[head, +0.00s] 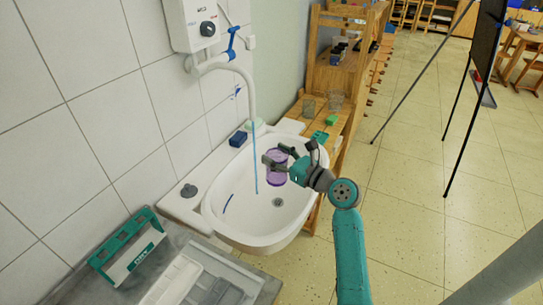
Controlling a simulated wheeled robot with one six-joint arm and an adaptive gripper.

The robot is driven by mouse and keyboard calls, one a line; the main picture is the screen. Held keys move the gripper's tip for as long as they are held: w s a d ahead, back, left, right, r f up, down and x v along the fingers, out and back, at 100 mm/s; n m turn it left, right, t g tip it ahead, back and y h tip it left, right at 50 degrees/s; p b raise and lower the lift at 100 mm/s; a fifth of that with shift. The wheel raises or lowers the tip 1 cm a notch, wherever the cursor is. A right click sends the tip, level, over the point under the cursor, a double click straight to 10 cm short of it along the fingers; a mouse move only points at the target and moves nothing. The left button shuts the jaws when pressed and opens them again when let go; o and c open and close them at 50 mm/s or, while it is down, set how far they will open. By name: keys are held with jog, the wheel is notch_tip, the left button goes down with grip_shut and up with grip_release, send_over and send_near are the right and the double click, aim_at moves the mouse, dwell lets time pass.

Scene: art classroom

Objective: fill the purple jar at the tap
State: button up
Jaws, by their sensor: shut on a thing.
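The purple jar (276,178) is see-through and looks upright over the right part of the white sink (222,226). My gripper (277,162) is shut on the jar near its top and holds it above the basin, near the drain. The tap (246,82) is a white curved spout below a wall-mounted water heater (196,24), with a blue lever (232,43) near its top. A thin blue stream of water (256,160) falls from the spout into the basin, to the left of the jar. I cannot tell how much is in the jar.
A dark blue block (238,139) and a green block (320,137) lie by the sink's back and right. A wooden shelf (340,75) holds glass jars. A green holder (127,245) stands on the grey counter.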

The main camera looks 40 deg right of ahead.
jog(key=w+d, duration=0.1)
jog(key=w, duration=0.6)
jog(key=shift+w+d, duration=0.25)
jog(key=shift+w, duration=0.1)
dwell(0.5)
jog(key=w+d, duration=0.1)
jog(key=w, duration=0.6)
jog(key=shift+d, duration=0.3)
dwell(0.4)
dwell(5.1)
